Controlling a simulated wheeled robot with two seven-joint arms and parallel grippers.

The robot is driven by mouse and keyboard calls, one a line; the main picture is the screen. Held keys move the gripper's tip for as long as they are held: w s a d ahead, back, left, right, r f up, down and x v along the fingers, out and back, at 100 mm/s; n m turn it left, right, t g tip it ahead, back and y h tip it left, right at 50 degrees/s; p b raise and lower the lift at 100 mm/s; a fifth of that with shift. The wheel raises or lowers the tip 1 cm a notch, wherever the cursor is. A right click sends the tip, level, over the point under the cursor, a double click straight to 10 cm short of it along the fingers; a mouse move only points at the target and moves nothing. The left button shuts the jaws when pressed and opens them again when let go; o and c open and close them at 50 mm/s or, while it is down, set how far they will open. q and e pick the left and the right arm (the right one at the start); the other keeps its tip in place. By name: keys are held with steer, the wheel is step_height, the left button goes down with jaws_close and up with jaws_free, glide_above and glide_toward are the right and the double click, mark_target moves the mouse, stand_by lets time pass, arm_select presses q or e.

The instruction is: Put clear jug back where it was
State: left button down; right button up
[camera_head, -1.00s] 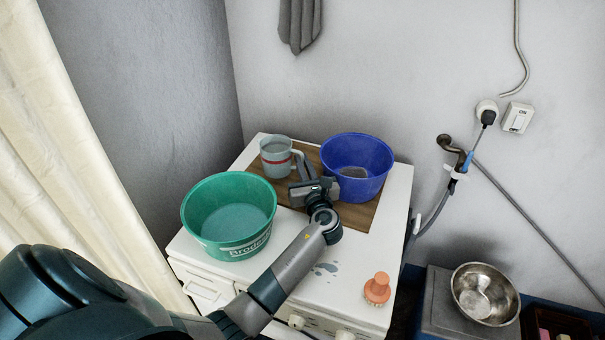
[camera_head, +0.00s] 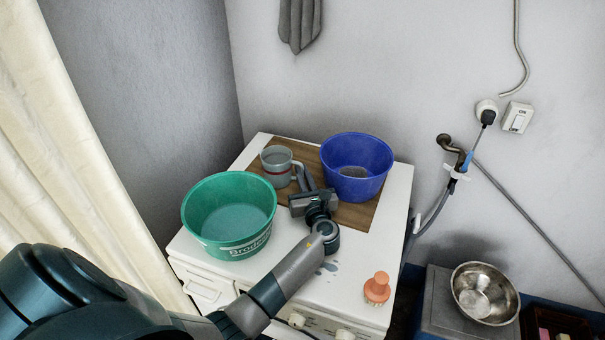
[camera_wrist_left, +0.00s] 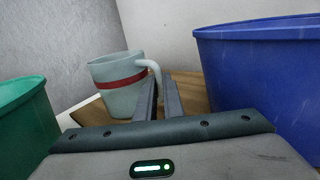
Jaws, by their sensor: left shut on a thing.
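The clear jug (camera_head: 276,168), a pale translucent cup with a red band, is upright over the brown board (camera_head: 356,218) between the green basin and the blue basin. My left gripper (camera_head: 303,178) reaches in from the front and is shut on the jug's handle. In the left wrist view the jug (camera_wrist_left: 115,88) stands upright left of the fingers (camera_wrist_left: 160,92), with its handle between the fingertips. I cannot tell whether its base touches the board. My right gripper is not in view.
The green basin (camera_head: 215,235) is close on the left and the blue basin (camera_head: 352,190) close on the right. An orange brush (camera_head: 377,288) lies on the white top's front right. A metal bowl (camera_head: 470,308) stands lower right. Walls close off the back and left.

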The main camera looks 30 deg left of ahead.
arm_select(q)
steer(key=c, duration=1.9)
jaws_free()
steer(key=shift+f, duration=0.1)
steer(key=shift+s+d, duration=0.2)
steer(key=shift+d, duration=0.05)
steer(key=b+v, duration=0.2)
steer(key=v, duration=0.8)
steer(key=shift+d+b, duration=0.1)
steer(key=shift+b, duration=0.3)
steer(key=shift+s+d, duration=0.45)
